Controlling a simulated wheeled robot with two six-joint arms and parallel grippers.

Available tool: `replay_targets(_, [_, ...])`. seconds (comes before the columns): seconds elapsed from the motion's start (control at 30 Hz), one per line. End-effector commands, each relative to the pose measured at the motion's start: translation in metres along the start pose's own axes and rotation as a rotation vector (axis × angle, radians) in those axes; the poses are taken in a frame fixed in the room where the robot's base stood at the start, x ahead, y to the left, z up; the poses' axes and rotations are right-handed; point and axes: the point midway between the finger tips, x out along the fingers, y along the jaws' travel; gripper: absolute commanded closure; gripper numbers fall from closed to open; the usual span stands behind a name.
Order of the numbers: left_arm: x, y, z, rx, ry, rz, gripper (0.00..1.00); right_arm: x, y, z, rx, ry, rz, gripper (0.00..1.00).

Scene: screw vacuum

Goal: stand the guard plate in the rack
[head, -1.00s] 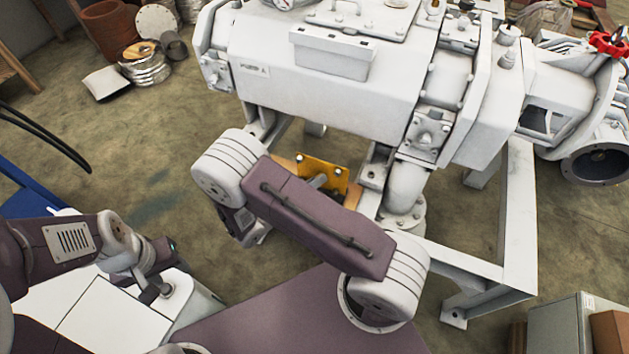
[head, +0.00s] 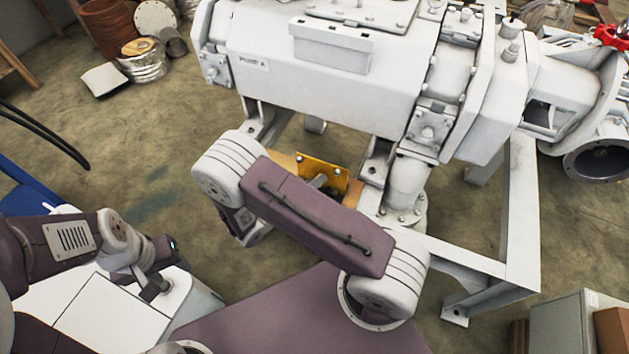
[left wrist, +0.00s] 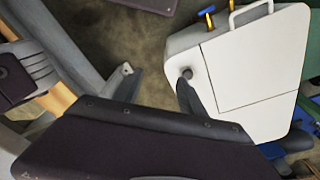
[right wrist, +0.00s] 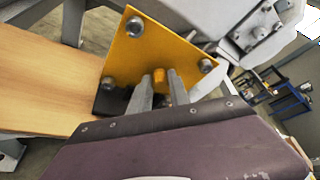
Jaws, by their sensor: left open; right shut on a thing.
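The guard plate appears to be the yellow square plate (right wrist: 158,45) with bolt-like heads at its corners, in the right wrist view. It also shows beside the wooden board in the head view (head: 324,173). My right gripper (right wrist: 160,82) is shut on a small yellow grip at the plate's face; the plate stands tilted in front of it. Its lower part is partly hidden by my gripper. My left gripper (left wrist: 157,80) is open and empty, above and beside a white box (left wrist: 255,75). I cannot make out the rack with certainty.
A large white vacuum pump (head: 320,80) on a white frame (head: 520,210) stands close behind the plate. A wooden board (right wrist: 45,80) lies left of the plate in the right wrist view. A grey cabinet (head: 560,325) stands at the lower right.

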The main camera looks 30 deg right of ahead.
Motion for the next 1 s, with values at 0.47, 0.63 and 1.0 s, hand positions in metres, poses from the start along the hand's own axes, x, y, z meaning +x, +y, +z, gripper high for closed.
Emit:
replay_targets(0.47, [0.006,0.000,0.001,0.000,0.000,0.000,0.52,0.003,0.006,-0.006,0.000,-0.001,-0.002,0.58])
replay_targets(0.63, [0.006,0.000,0.001,0.000,0.000,0.000,0.52,0.003,0.006,-0.006,0.000,-0.001,0.000,0.52])
replay_targets(1.0, [-0.017,0.000,-0.002,0.000,0.000,0.000,0.52,-0.051,0.004,-0.003,-0.001,-0.004,0.004,0.52])
